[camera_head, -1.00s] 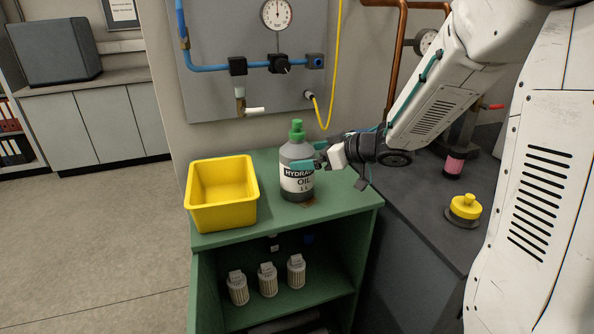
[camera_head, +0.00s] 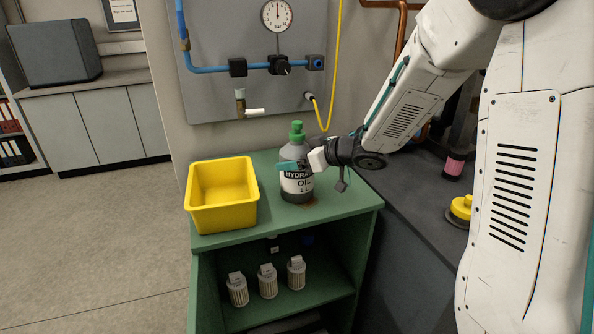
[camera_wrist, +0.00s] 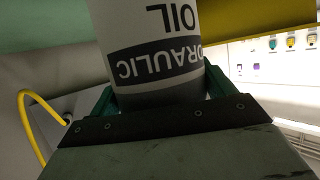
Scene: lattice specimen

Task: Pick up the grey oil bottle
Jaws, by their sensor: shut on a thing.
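The grey oil bottle (camera_head: 297,182) with a green cap and a "HYDRAULIC OIL" label stands upright on top of the green cabinet (camera_head: 335,203). My gripper (camera_head: 293,166) reaches it from the right and is shut on its body, around the label's upper edge. In the wrist view the bottle (camera_wrist: 160,90) sits between the two green fingers of my gripper (camera_wrist: 162,100), with its label upside down. Whether the bottle's base is clear of the cabinet top cannot be told.
A yellow bin (camera_head: 222,196) stands just left of the bottle. Several ribbed filters (camera_head: 268,281) stand on the shelf below. The wall panel with blue pipe (camera_head: 215,69) and yellow hose (camera_head: 334,75) is behind. A yellow-topped object (camera_head: 461,208) sits on the dark counter at right.

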